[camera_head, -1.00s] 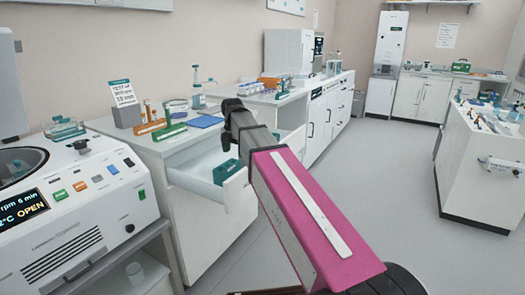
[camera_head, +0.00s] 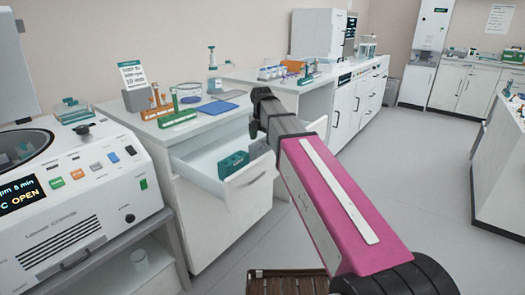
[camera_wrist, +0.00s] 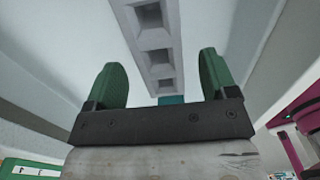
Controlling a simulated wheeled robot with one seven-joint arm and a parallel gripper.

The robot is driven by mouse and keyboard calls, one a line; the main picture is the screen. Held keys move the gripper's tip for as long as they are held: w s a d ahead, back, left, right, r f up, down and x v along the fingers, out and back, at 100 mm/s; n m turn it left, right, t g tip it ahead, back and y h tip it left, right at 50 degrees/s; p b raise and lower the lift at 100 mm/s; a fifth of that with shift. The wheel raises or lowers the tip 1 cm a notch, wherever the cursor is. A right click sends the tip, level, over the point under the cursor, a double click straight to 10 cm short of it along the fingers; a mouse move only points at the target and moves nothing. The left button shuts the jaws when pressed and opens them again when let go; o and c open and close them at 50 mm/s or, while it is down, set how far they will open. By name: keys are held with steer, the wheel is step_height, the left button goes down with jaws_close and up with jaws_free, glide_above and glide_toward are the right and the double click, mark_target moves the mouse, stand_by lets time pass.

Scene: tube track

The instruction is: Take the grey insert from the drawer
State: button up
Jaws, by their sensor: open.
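The grey insert (camera_wrist: 155,40) is a pale bar with a row of square holes, seen in the wrist view running between my fingers. My gripper (camera_wrist: 162,65) has two green fingers, spread apart, one on each side of the insert. I cannot tell whether either finger touches it. The white drawer (camera_head: 248,187) is pulled open under the counter in the head view. A teal block (camera_head: 233,163) sits inside, and a bit of teal shows at the insert's near end in the wrist view.
A centrifuge (camera_head: 75,185) reading OPEN is at the left. The floor (camera_head: 425,180) at the right is clear.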

mark_target(262, 149)
steer(key=shift+w+d+f, duration=0.1)
steer(key=shift+w+f, duration=0.05)
steer(key=shift+f, duration=2.8)
steer(key=c, duration=1)
